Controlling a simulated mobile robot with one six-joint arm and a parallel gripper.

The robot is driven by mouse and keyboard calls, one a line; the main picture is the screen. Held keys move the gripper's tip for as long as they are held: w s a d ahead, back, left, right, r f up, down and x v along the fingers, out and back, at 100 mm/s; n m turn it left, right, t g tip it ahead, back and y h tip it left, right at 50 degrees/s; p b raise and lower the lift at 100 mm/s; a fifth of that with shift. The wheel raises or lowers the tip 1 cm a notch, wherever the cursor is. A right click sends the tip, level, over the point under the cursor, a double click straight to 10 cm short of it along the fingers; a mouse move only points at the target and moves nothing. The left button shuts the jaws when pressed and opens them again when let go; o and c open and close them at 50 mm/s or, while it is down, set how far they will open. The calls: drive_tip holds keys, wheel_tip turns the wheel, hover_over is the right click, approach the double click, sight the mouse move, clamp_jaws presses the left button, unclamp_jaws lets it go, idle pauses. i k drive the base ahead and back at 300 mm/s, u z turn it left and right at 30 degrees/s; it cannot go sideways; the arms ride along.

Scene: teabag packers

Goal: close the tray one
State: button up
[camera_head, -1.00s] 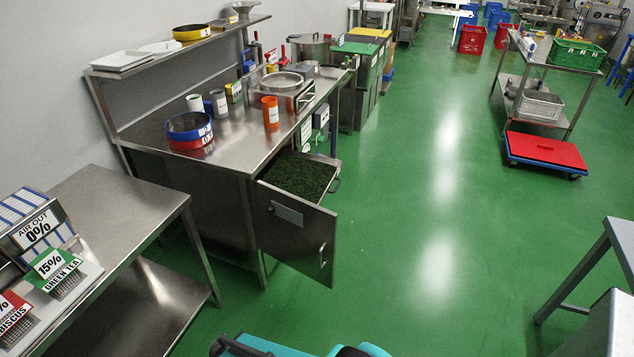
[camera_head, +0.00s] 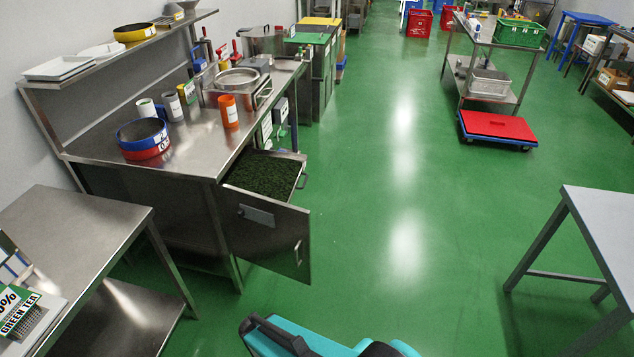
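The tray (camera_head: 302,172) sticks out to the right from the cabinet under the steel counter. It is pulled open, and dark green leafy material fills it. A steel cabinet door (camera_head: 262,228) with a handle and a small label plate stands open in front of it, below and nearer to me. My gripper is not in view. Only a teal and black part of my own body shows at the bottom edge.
The steel counter (camera_head: 190,155) carries a blue and red sieve (camera_head: 143,138), cups and a round pan. A grey table (camera_head: 600,215) stands at right. A red-topped dolly (camera_head: 497,126) is by a steel cart. The green floor (camera_head: 400,200) between is clear.

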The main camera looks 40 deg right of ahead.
sight(272, 173)
drive_tip(key=z, duration=0.95)
drive_tip(key=k, duration=0.95)
drive_tip(key=i, duration=0.8)
drive_tip(key=z, duration=0.05)
